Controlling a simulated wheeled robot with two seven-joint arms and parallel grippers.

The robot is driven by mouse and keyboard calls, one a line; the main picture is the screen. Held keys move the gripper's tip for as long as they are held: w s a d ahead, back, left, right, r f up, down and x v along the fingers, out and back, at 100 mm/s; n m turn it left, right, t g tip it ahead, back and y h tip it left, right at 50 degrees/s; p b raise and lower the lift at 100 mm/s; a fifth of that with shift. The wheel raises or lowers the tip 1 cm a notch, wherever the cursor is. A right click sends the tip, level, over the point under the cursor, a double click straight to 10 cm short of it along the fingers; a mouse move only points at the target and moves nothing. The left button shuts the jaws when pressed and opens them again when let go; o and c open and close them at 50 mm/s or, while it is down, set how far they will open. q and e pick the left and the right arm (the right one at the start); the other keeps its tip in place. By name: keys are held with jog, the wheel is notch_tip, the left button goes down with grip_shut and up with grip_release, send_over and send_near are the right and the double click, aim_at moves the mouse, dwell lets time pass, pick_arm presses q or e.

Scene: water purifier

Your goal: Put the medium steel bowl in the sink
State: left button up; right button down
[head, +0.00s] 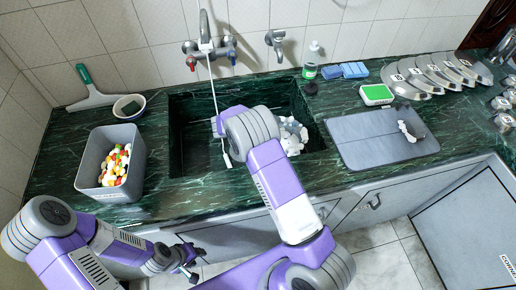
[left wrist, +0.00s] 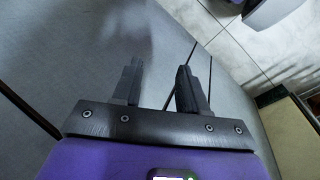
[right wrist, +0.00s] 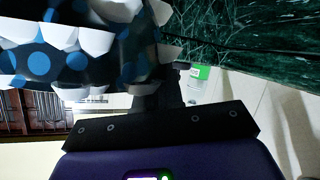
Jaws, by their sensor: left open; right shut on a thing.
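The sink (head: 183,145) is a dark basin in the green counter, below the taps. My right arm reaches over it, and its gripper is mostly hidden behind the arm in the head view. In the right wrist view my right gripper (right wrist: 160,98) is shut on a bowl-like thing (right wrist: 60,62) with blue dots and white, jagged patches. This dotted bowl (head: 291,136) shows over the sink's right part; I cannot tell whether it touches the bottom, or whether it is steel. My left gripper (head: 187,264) is open and empty, low in front of the cabinets.
A grey bin (head: 88,158) of colourful pieces and a small bowl (head: 129,107) stand left of the sink. A grey mat (head: 370,150) lies to its right. Steel plates (head: 410,82) stand at the back right. A tap (head: 207,42) overhangs the sink.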

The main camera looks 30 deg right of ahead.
notch_tip(320, 180, down, 16)
jog(key=b, duration=0.5)
jog(key=shift+r, duration=0.2)
jog(key=c, duration=1.7)
grip_release()
jog(key=shift+f, duration=0.1)
jog(key=o, duration=0.4)
jog(key=shift+r, duration=0.25)
jog(key=p+v, duration=0.2)
jog(key=v, duration=1)
jog(key=shift+f+p, duration=0.1)
jog(key=shift+p, duration=0.25)
